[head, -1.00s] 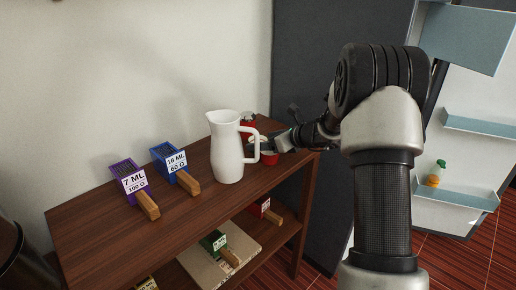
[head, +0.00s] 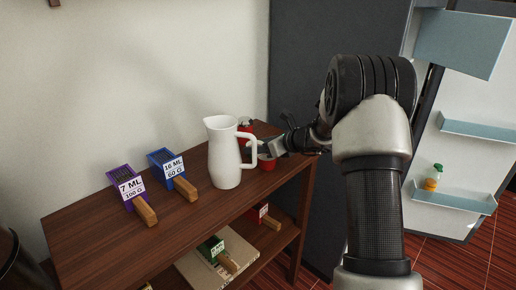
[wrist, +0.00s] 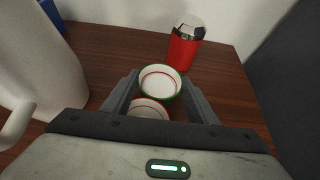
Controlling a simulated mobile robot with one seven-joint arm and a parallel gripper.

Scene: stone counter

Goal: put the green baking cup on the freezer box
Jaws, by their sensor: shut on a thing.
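The green baking cup (wrist: 158,80), with a white inside and a green rim, sits between the fingers of my gripper (wrist: 161,86) in the wrist view. My gripper is shut on it. A red cup (wrist: 147,108) with a white inside shows just nearer, partly hidden by the gripper; I cannot tell if the two touch. In the head view my gripper (head: 272,148) is at the right end of the wooden shelf, and the red cup (head: 266,163) is just below it. The green cup is not discernible there. A pale blue box (head: 460,42) at upper right may be the freezer box.
A white pitcher (head: 226,160) stands close left of my gripper. A red canister (wrist: 185,45) stands beyond the cups. Blue (head: 168,163) and purple (head: 125,184) boxes with wooden handles are further left. A dark grey panel (head: 300,70) rises behind. Pale blue bins (head: 478,128) line the right.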

